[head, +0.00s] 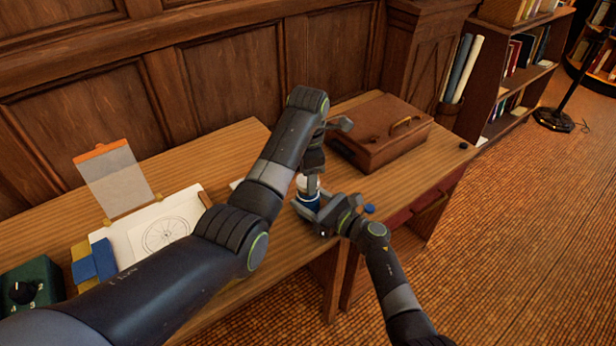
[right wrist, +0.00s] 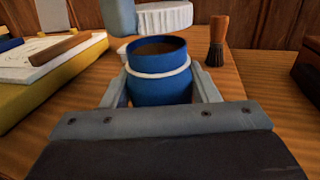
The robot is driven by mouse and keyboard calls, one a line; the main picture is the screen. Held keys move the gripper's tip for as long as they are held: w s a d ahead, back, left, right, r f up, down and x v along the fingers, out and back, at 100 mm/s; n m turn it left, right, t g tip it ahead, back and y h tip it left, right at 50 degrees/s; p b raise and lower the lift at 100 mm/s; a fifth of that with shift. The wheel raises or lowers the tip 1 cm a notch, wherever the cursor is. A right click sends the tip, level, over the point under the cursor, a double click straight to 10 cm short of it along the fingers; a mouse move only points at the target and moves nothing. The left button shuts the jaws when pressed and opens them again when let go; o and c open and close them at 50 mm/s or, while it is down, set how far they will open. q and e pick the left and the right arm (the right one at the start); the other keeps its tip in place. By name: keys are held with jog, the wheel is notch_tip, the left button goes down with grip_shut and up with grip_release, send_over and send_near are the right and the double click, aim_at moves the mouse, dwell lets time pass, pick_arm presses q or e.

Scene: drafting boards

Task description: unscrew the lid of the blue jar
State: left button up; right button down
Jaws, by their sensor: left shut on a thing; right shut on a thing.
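The blue jar (head: 307,203) stands on the wooden desk. In the right wrist view the jar (right wrist: 158,88) is upright and open at the top, with a white ring round its neck and a brown inside. My right gripper (head: 318,212) is shut on the jar, one finger on each side. The white ribbed lid (right wrist: 164,18) is above the jar's mouth, apart from it. My left gripper (head: 310,176) is shut on the lid and reaches down from above. In the head view the grippers partly hide jar and lid.
A brown wooden case (head: 375,135) lies to the right on the desk. A brush (right wrist: 218,45) stands behind the jar. A wheel drawing (head: 165,232), a blue-yellow block (head: 92,260) and a green box (head: 32,285) lie left. The desk's front edge is close to the jar.

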pick_arm(q)
jog(key=shift+r, duration=0.1)
jog(key=shift+r, duration=1.9)
pick_arm(e)
jog(key=shift+c, duration=2.2)
grip_release()
jog(key=shift+s, duration=0.1)
pick_arm(q)
jog(key=shift+f+b, duration=0.4)
pick_arm(e)
jog(key=v, duration=1.2)
